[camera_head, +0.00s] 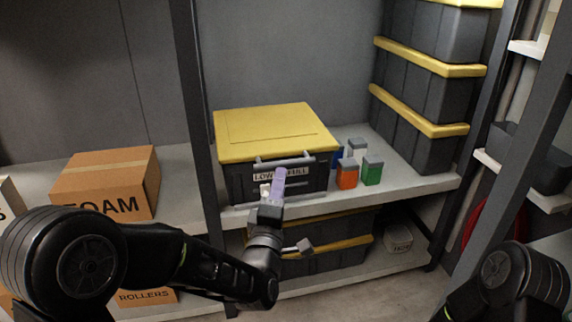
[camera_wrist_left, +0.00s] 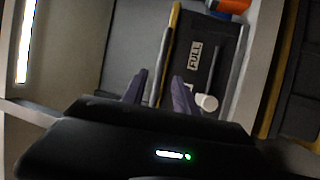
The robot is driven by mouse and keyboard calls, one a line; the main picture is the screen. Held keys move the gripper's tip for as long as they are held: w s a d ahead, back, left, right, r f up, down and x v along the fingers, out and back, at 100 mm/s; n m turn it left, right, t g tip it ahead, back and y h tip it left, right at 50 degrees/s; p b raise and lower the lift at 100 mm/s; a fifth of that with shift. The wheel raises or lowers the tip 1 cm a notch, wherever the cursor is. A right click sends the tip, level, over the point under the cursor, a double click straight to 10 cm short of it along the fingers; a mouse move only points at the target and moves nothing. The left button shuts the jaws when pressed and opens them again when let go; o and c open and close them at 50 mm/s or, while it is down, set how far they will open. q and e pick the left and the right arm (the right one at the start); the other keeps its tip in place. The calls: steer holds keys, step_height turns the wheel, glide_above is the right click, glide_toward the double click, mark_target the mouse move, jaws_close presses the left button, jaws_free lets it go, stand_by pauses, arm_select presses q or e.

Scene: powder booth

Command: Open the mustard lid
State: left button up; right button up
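The mustard lid (camera_head: 275,128) lies flat and closed on a black bin (camera_head: 310,180) on the shelf. A grey bar (camera_head: 285,160) runs along its front edge, above a label partly hidden by my gripper. My left gripper (camera_head: 279,178) is in front of the bin, just below that edge. In the left wrist view its two purple fingers (camera_wrist_left: 158,82) are apart, with nothing clearly held between them. I cannot tell whether the fingers touch the lid. My right gripper is out of view.
An orange container (camera_head: 347,173) and a green one (camera_head: 372,170) stand right of the bin. Stacked dark bins (camera_head: 425,95) with yellow lids stand at the back right. A shelf post (camera_head: 200,130) rises left of the bin, beyond it a FOAM box (camera_head: 105,180).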

mark_target(285, 163)
arm_select(q)
steer(key=b+x, duration=0.1)
steer(key=x, duration=0.6)
steer(key=shift+w+b, duration=0.25)
steer(key=shift+b, duration=0.1)
steer(key=shift+c, duration=0.2)
jaws_close()
stand_by(0.9)
